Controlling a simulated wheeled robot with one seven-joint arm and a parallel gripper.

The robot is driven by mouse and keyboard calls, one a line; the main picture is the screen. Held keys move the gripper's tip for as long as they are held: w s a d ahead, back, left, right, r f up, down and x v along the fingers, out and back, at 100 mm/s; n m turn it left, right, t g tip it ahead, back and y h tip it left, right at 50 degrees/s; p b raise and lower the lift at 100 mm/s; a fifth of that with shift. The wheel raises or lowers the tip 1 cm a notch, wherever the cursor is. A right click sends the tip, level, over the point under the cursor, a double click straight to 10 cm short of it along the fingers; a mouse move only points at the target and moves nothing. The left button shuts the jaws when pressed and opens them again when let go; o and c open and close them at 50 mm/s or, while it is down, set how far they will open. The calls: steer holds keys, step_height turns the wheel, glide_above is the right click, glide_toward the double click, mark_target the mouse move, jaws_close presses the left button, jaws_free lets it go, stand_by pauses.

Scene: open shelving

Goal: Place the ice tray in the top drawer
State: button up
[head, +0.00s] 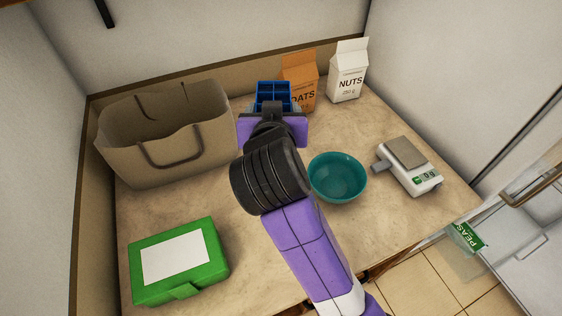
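A blue ice tray (273,93) with square compartments shows at the back of the counter, just beyond my gripper (273,112) and in front of the oats carton. My gripper's purple body covers the tray's near part. Its fingers are hidden, so I cannot tell whether they hold the tray or whether the tray is lifted. At the lower right is a white appliance or drawer unit (525,232) with a wooden handle bar. I cannot tell which part of it is the top drawer.
A brown bag (165,140) stands left, a green box (180,258) front left. A teal bowl (338,178) and a scale (408,165) are right of my arm. Oats (300,75) and nuts (348,70) cartons stand behind. A peas packet (467,237) is lower right.

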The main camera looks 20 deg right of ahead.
step_height(320, 180, down, 17)
steer(key=shift+f, duration=0.1)
stand_by(0.4)
steer(key=shift+b, duration=0.3)
steer(key=shift+f, duration=0.2)
steer(key=o, duration=1.7)
steer(key=shift+r, duration=0.1)
